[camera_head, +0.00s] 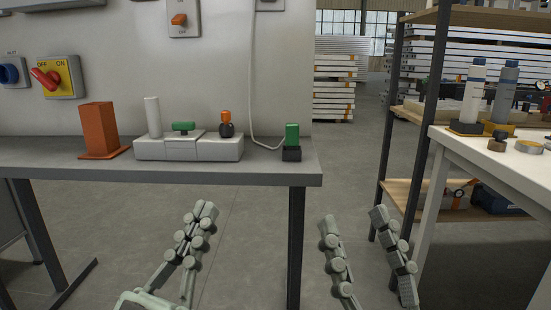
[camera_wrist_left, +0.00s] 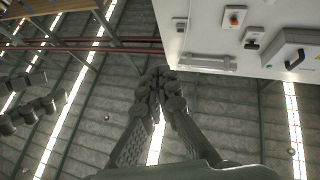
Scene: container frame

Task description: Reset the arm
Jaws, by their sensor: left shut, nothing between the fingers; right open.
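My left gripper (camera_head: 205,212) is shut and empty, low in front of the grey table in the head view. Its fingers point up and meet at the tips. The left wrist view also shows the left gripper (camera_wrist_left: 160,75) with its fingertips together and nothing between them. My right gripper (camera_head: 353,216) is open and empty to the right of the table's front leg, with its two fingers well apart. Both grippers are in free air, apart from the table. Only the fingers and a bit of the left gripper's body show in the head view.
The grey table (camera_head: 262,177) carries an orange block (camera_head: 99,130), a grey fixture (camera_head: 189,149) with several parts and a green block (camera_head: 292,135). A white table (camera_head: 480,151) with bottles stands at right before a shelf rack. Floor between the tables is clear.

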